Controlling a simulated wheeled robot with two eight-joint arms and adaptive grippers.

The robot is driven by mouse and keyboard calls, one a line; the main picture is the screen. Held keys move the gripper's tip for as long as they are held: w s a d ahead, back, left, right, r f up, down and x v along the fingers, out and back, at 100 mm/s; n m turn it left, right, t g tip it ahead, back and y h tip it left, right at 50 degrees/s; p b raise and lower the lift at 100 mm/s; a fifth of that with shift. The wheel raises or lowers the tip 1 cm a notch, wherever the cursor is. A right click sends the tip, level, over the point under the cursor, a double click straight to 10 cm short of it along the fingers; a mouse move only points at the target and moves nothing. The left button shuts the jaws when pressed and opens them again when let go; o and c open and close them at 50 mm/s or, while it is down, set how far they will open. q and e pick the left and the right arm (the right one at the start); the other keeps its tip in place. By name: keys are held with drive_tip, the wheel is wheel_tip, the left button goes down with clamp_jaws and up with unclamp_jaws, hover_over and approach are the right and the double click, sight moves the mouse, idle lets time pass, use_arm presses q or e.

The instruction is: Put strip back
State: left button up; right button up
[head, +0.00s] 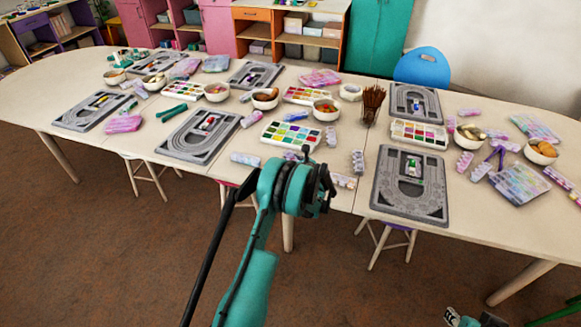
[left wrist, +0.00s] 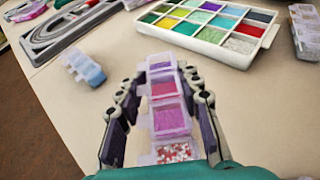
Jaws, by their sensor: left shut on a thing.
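My left gripper (left wrist: 163,92) is shut on a clear bead strip (left wrist: 168,118), with a finger along each long side. The strip's compartments hold purple, red and red-and-white contents; its clear lids show along the left edge. In the head view my left gripper (head: 312,188) is over the table's front edge, below a paint-like bead tray (head: 291,138); it hides most of the strip there. I cannot tell whether the strip touches the table. Part of my right arm shows at the bottom right of the head view, without its fingers.
A bluish strip (left wrist: 84,68) lies left of the held one. The multicolour tray also shows ahead in the left wrist view (left wrist: 190,42), with another strip (left wrist: 306,32) to its right. Grey bead boards (head: 408,200), bowls (head: 326,110) and a brown stick cup (head: 371,105) crowd the table.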

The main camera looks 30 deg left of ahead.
use_arm(q)
wheel_tip(320, 180, down, 3)
drive_tip(key=shift+f+b, duration=0.2)
drive_tip(key=shift+b, duration=0.4)
drive_tip(key=shift+r, duration=0.15)
drive_tip(key=o, duration=0.7)
drive_tip(key=shift+f, duration=0.2)
drive_tip(key=o, duration=0.4)
drive_tip(key=shift+o, duration=0.2)
drive_tip(key=shift+r, duration=0.15)
